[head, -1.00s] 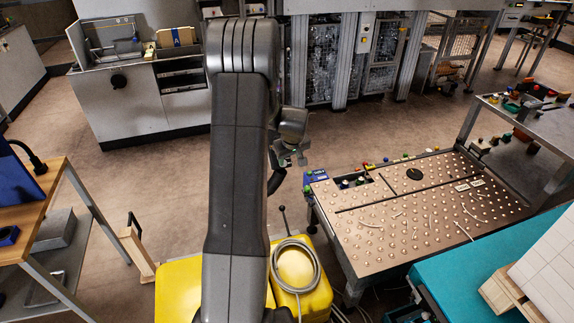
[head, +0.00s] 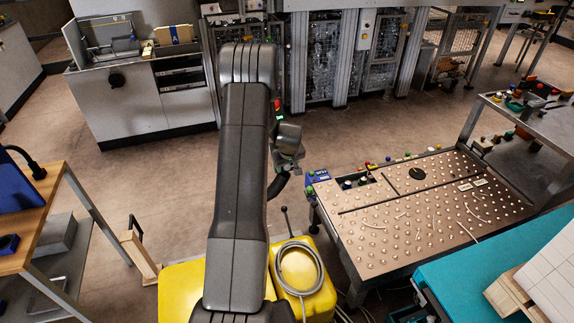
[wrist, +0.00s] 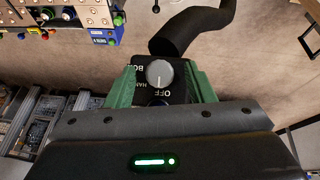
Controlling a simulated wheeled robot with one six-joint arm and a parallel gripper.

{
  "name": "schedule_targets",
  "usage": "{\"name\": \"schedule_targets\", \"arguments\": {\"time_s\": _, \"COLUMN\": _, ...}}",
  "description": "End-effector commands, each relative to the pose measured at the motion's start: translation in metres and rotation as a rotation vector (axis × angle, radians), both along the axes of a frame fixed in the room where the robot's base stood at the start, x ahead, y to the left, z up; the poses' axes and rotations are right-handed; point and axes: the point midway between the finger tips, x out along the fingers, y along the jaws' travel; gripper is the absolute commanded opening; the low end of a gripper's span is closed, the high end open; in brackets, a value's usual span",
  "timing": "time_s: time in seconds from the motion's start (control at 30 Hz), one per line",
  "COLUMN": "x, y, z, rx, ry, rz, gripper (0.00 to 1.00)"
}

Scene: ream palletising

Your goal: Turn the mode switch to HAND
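The mode switch (wrist: 159,73) shows in the wrist view as a round grey knob on a black plate. The white lettering around it reads OFF, HAND and a partly hidden BO-. The light line on the knob points down toward OFF. My gripper (wrist: 160,84) has its green fingers on either side of the plate, apart from each other, with the knob between them. The fingers look open and do not visibly touch the knob. In the head view the wrist end of my arm is beside the forearm, and the switch is not discernible there.
A perforated work table (head: 430,215) with buttons along its edge stands at the right. A yellow case (head: 300,305) with a coiled cable is below. A wooden-topped table (head: 35,225) is at the left, and grey cabinets (head: 145,100) stand behind. Open floor lies between.

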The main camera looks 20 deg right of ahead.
Motion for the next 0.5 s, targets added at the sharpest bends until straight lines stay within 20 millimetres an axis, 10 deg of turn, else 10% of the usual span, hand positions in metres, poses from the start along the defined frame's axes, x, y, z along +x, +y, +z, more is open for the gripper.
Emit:
{"name": "schedule_targets", "arguments": {"time_s": 0.23, "x": -0.0002, "y": 0.0, "z": 0.0002, "rx": 0.0, "ry": 0.0, "rz": 0.0, "gripper": 0.04}}
{"name": "schedule_targets", "arguments": {"time_s": 0.5, "x": 0.0, "y": -0.0008, "z": -0.001, "rx": 0.019, "ry": -0.002, "rz": -0.017, "gripper": 0.04}}
